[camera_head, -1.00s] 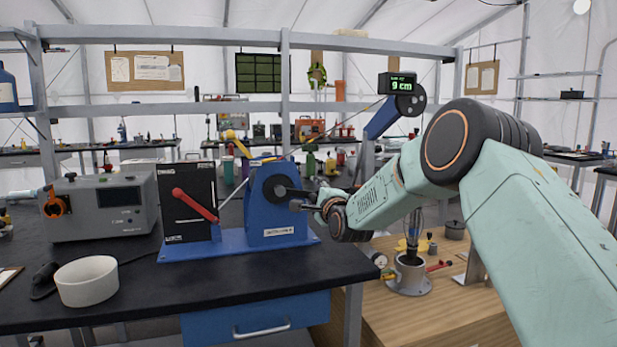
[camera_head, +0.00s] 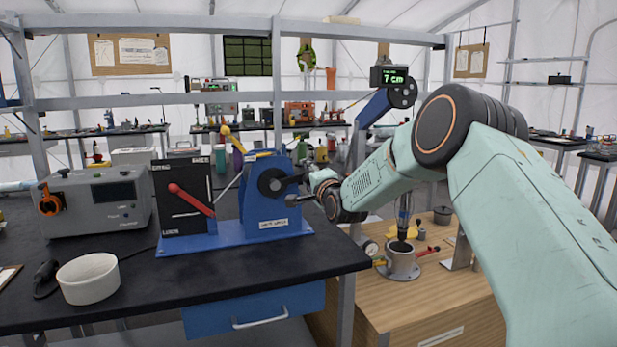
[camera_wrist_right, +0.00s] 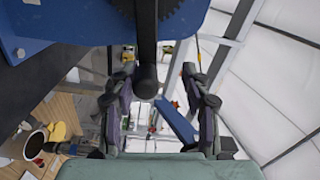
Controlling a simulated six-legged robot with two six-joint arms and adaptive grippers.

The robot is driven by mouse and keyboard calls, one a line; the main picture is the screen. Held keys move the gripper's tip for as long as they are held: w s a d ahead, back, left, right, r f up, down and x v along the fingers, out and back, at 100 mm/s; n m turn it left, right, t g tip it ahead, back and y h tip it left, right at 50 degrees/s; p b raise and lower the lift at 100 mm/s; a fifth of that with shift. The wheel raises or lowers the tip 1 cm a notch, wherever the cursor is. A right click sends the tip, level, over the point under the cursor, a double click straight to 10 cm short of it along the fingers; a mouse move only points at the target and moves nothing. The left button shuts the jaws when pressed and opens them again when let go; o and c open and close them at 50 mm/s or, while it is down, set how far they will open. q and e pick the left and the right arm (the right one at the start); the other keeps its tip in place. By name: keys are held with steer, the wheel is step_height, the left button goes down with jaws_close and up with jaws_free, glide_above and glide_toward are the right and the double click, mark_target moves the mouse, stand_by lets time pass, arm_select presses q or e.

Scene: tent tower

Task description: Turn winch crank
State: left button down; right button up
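The blue winch (camera_head: 268,205) stands on the black bench with a dark round hub on its side. Its black crank (camera_head: 288,182) sticks out to the right, towards my right gripper (camera_head: 312,186), which is partly hidden by its own wrist. In the right wrist view the crank (camera_wrist_right: 147,35) hangs down with its round-ended handle (camera_wrist_right: 147,82) between the two fingers of my right gripper (camera_wrist_right: 160,100). The fingers are apart, with a gap visible on the handle's right. A display (camera_head: 390,76) above reads 7 cm. My left gripper is not in view.
A black panel with a red lever (camera_head: 190,198) shares the winch's blue base. A grey box (camera_head: 95,203) and a white bowl (camera_head: 88,278) stand left. A metal cup (camera_head: 401,262) stands on the lower wooden bench, below my right arm.

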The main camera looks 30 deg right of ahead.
steer(key=p+v, duration=0.3)
steer(key=v, duration=0.6)
steer(key=shift+p, duration=0.3)
stand_by(0.5)
steer(key=shift+w+a, duration=0.1)
steer(key=shift+a, duration=0.05)
steer(key=shift+c, duration=0.2)
